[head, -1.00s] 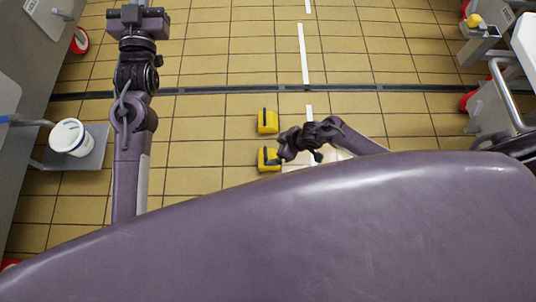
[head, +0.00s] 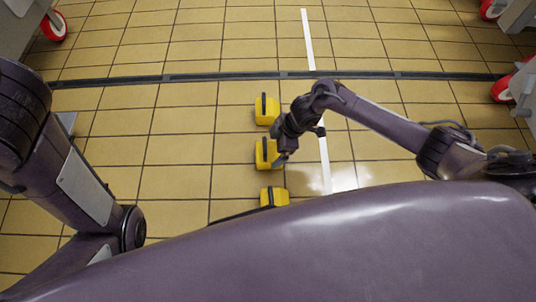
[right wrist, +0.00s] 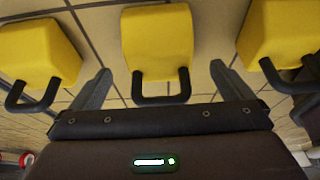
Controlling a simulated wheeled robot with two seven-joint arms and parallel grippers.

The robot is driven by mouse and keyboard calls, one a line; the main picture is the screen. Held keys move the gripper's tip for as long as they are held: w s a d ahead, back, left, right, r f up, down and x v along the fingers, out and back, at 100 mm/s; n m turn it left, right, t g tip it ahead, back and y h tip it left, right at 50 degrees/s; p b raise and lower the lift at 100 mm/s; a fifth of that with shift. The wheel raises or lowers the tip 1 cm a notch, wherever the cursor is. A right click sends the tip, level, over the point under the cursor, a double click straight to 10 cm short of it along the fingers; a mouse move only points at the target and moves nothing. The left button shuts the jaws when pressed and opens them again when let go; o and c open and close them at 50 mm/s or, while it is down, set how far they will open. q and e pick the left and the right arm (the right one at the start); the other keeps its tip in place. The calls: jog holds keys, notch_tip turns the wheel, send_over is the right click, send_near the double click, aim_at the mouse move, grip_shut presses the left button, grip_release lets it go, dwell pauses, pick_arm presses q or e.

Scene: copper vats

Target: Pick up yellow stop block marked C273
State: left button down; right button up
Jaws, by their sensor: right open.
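Three yellow blocks with black handles stand in a row on the tiled floor in the head view: a far one (head: 266,109), a middle one (head: 267,153) and a near one (head: 274,196), partly hidden by my body. No C273 marking is readable. My right gripper (head: 277,147) is at the middle block's right side. In the right wrist view my right gripper (right wrist: 160,70) is open, its fingers either side of the centre block's handle (right wrist: 160,98). My left gripper is out of view.
In the wrist view a yellow block stands on the left (right wrist: 38,50) and another on the right (right wrist: 280,30). A dark floor channel (head: 220,77) crosses behind the row. Red-wheeled equipment (head: 54,26) stands at the far edges. Floor left of the blocks is clear.

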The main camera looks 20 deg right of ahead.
aim_at(269, 151)
jog(key=shift+a+f, duration=0.2)
jog(key=shift+f, duration=0.3)
jog(key=b+x, duration=0.5)
jog(key=shift+w, duration=0.15)
jog(key=shift+r, duration=0.2)
jog(key=c, duration=1.3)
jog(key=shift+c, duration=0.3)
jog(key=shift+r, duration=0.15)
